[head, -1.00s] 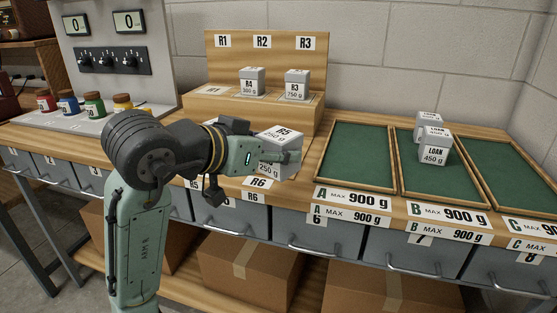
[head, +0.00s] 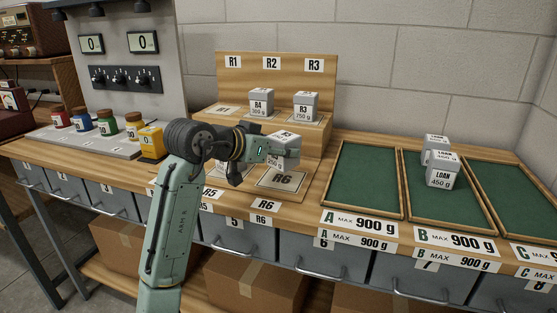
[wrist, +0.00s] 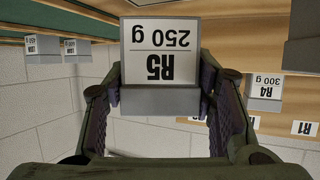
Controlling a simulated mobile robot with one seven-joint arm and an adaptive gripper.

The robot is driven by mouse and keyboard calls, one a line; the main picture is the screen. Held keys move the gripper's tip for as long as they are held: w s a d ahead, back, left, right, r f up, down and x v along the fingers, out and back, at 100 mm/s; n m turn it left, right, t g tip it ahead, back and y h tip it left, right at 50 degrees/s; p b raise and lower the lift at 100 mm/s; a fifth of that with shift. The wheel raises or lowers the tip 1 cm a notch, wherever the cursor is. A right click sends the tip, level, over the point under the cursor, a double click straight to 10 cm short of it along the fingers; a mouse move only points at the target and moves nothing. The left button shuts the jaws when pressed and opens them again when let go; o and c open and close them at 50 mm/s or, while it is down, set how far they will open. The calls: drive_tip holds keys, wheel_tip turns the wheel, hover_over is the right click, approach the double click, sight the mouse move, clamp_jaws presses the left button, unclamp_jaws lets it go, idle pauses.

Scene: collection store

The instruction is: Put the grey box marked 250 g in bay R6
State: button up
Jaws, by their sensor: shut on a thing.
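The grey box marked R5 250 g (wrist: 162,52) is between the fingers of my gripper (wrist: 165,95) in the wrist view, where its label appears upside down. In the head view the same box (head: 285,152) is held in my gripper (head: 268,150), partly hidden by it. The bay marked R6 (head: 281,180) is a pad on the lower front step of the wooden rack, empty, just below and in front of the held box. The gap between box and step is hard to judge.
Grey boxes R4 300 g (head: 260,103) and R3 750 g (head: 305,106) stand on the rack's upper step (head: 230,123). Green trays lie at the right, the middle one (head: 420,200) holding LOAN boxes (head: 443,172). Coloured jars (head: 107,124) stand at the left.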

sight(275, 161)
drive_tip(key=shift+s+f, duration=0.1)
drive_tip(key=shift+f, duration=1.55)
drive_tip(key=shift+f, duration=0.1)
drive_tip(key=shift+f, duration=0.15)
drive_tip(key=o, duration=1.4)
drive_tip(key=shift+c, duration=0.2)
drive_tip(key=shift+r, duration=0.35)
drive_tip(key=v, duration=1.2)
drive_tip(key=shift+b, duration=0.45)
